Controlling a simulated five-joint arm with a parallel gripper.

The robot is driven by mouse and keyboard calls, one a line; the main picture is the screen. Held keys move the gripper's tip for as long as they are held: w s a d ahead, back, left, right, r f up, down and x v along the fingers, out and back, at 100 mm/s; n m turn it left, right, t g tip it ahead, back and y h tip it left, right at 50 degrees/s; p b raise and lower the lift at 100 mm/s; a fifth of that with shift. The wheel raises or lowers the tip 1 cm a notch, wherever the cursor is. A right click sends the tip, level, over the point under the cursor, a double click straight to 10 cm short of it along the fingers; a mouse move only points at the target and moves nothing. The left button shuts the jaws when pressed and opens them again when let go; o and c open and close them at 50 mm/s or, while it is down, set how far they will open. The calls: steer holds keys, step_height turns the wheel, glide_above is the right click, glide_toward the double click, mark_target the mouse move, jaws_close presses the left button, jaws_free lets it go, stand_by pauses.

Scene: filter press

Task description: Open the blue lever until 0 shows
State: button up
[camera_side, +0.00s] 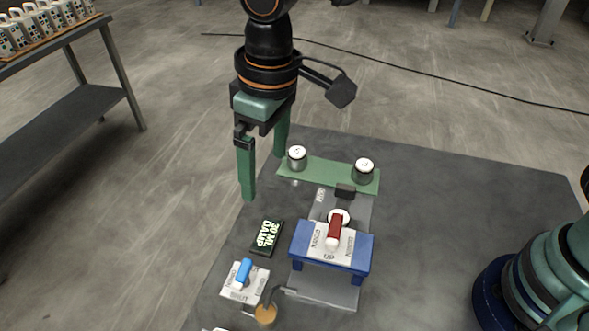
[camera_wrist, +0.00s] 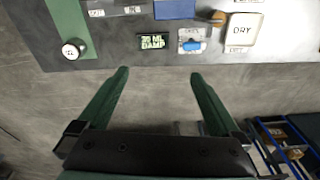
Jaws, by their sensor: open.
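The blue lever (camera_side: 244,271) sits on a small white plate (camera_side: 235,290) at the front left of the dark table. The blue lever also shows in the wrist view (camera_wrist: 192,46), on its plate near the top. The lettering on the plate is too small to read. My gripper (camera_side: 262,178) is open and empty, pointing down at the table's left edge, well above and behind the lever. In the wrist view its two green fingers (camera_wrist: 158,74) are spread apart with nothing between them. A black display (camera_side: 266,238) reads "30 ML DAMP".
A red lever (camera_side: 334,231) stands on a blue frame (camera_side: 301,243) right of the display. Two round gauges (camera_side: 297,153) (camera_side: 364,165) stand on a green strip (camera_side: 330,174) behind. The table's right part is bare.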

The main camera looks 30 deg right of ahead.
steer(key=n, duration=0.2)
glide_toward(243, 273)
steer(key=shift+g+h, duration=0.3)
steer(key=shift+g, duration=0.1)
steer(key=f, duration=0.5)
steer(key=w+f, duration=0.1)
steer(key=f, duration=0.2)
steer(key=shift+a+f, duration=0.25)
steer(key=shift+a, duration=0.05)
steer(key=shift+s, duration=0.1)
steer(key=c, duration=1.4)
